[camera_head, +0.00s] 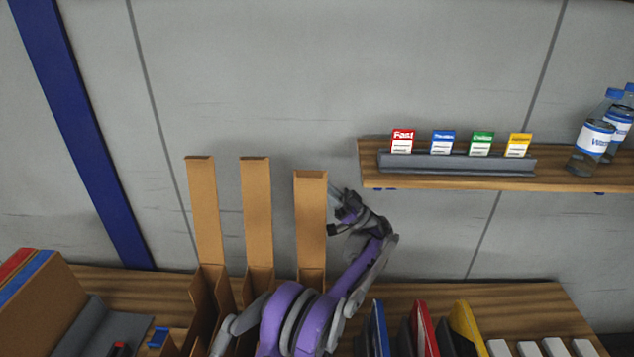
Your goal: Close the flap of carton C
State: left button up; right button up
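Three narrow brown cartons stand in a row on the wooden table, each with a long flap raised upright: a left flap (205,215), a middle flap (257,215) and a right flap (310,225). No letters are readable on them, so I cannot tell by label which is carton C. My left gripper (337,208) is just right of the right flap, near its upper part. I cannot tell whether it touches the flap or how far its fingers are apart. My purple arm hides parts of the carton bodies. My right gripper is not in view.
A wall shelf (450,184) at the right holds a grey rack (455,165) with small coloured boxes, and bottles (590,140). Blue, red and yellow upright items (424,330) stand right of my arm. A brown box (45,305) stands at the left.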

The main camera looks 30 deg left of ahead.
pick_arm(q)
jog(key=shift+w+d+f+p, duration=0.15)
jog(key=shift+d+p, duration=0.05)
jog(key=shift+p, duration=0.1)
jog(key=p+v, duration=0.4)
jog(key=v, duration=0.6)
jog(key=shift+f+p, duration=0.15)
jog(key=shift+p, duration=0.15)
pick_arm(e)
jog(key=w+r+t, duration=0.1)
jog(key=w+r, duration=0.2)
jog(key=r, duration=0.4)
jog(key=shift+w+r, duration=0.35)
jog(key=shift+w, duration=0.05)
pick_arm(q)
jog(key=shift+c, duration=0.2)
